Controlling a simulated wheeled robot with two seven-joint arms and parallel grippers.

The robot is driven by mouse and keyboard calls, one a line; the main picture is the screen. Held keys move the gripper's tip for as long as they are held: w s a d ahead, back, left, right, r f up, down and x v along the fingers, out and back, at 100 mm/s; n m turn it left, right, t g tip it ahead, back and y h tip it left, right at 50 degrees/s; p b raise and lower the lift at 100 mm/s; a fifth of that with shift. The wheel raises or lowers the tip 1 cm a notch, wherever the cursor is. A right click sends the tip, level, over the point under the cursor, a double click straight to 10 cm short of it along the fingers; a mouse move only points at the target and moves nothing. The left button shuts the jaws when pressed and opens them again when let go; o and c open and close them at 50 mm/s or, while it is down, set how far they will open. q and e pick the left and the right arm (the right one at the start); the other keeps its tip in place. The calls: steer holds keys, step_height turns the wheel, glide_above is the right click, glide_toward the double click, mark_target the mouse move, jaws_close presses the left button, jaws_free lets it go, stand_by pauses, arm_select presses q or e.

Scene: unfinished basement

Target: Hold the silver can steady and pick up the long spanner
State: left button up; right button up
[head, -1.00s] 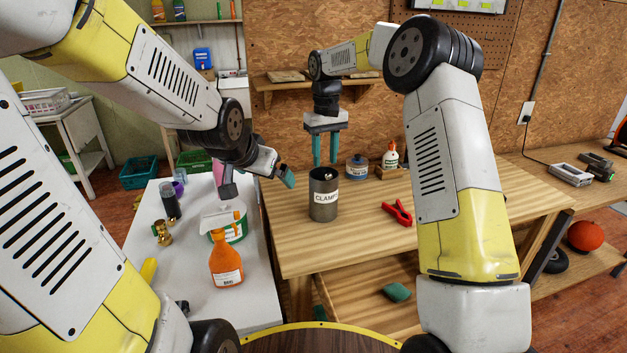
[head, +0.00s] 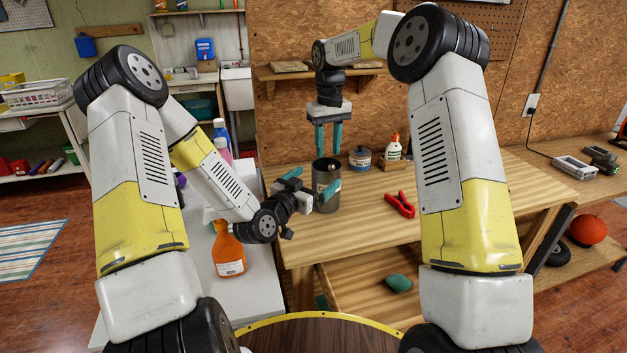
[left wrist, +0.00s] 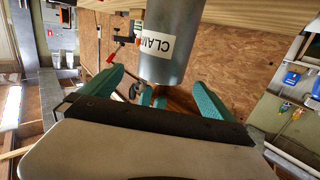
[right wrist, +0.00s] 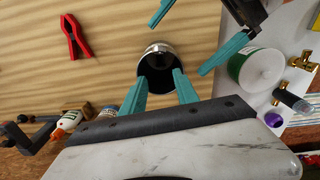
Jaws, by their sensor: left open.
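The silver can (head: 326,174) stands upright on the wooden workbench, its label partly hidden by my left gripper. My left gripper (head: 311,185) is open, with one finger on each side of the can. In the left wrist view the labelled can (left wrist: 172,40) is between its fingers, and I cannot tell whether they touch it. My right gripper (head: 328,151) is open and empty, pointing down just above the can's mouth. The right wrist view shows the can's dark opening (right wrist: 158,66). A small grey end shows at the mouth; I cannot make out the long spanner clearly.
A red clamp (head: 400,205) lies right of the can. A blue-grey tin (head: 359,159) and a white glue bottle (head: 394,148) stand behind it. An orange bottle (head: 229,252) is on the white table at left. A green sponge (head: 398,283) lies in the open drawer below.

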mark_target(333, 161)
arm_select(q)
steer(key=shift+w+n+t, duration=0.1)
steer(key=shift+n+t, duration=0.2)
steer(key=shift+w+d, duration=0.15)
steer(key=shift+w, duration=0.15)
steer(key=x, duration=0.7)
